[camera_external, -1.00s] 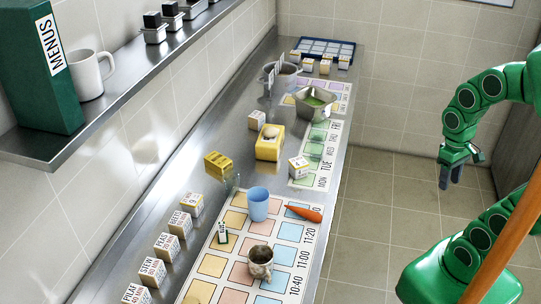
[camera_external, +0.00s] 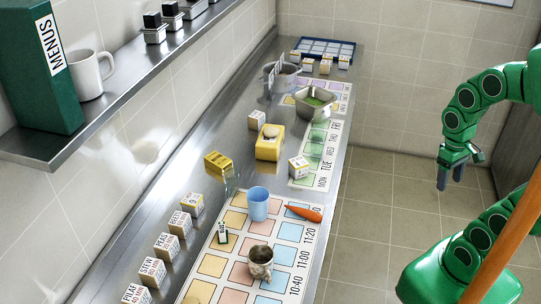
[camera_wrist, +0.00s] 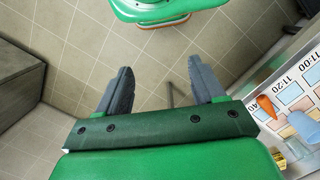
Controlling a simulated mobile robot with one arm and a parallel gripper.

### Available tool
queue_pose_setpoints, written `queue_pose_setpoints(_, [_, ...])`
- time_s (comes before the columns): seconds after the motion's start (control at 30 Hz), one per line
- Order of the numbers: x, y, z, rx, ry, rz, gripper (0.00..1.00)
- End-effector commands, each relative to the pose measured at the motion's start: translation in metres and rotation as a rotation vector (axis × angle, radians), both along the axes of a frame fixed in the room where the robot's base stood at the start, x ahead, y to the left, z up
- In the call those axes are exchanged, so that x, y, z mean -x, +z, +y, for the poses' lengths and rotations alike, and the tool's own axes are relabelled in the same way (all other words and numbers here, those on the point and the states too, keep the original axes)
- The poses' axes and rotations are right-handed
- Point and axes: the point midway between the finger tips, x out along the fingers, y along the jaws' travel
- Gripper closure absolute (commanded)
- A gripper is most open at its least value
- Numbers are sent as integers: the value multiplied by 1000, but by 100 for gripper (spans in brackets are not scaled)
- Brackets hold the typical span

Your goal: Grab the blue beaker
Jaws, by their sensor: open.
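The blue beaker (camera_external: 257,204) stands upright on the coloured time chart (camera_external: 236,245) on the steel counter. In the wrist view the beaker (camera_wrist: 304,127) is at the right edge, partly cut off by the frame. My gripper (camera_external: 451,176) hangs over the floor to the right of the counter, well apart from the beaker. In the wrist view my gripper (camera_wrist: 162,88) is open, with nothing between its fingers.
An orange carrot (camera_external: 304,213) lies just right of the beaker. A patterned mug (camera_external: 260,262) stands nearer, and a small bottle (camera_external: 222,233) to its left. A shelf (camera_external: 90,115) overhangs the left side.

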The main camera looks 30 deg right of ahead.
Motion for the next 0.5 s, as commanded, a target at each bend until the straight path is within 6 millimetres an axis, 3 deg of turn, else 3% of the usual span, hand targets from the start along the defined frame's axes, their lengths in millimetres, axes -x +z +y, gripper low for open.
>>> queue_pose_setpoints(0.03, [0, 0, 0, 0, 0, 0, 24])
queue_pose_setpoints(0.2, [0, 0, 0, 0, 0, 0, 0])
queue_pose_setpoints(0.5, [-4, -1, 6, -16, -1, 4, 0])
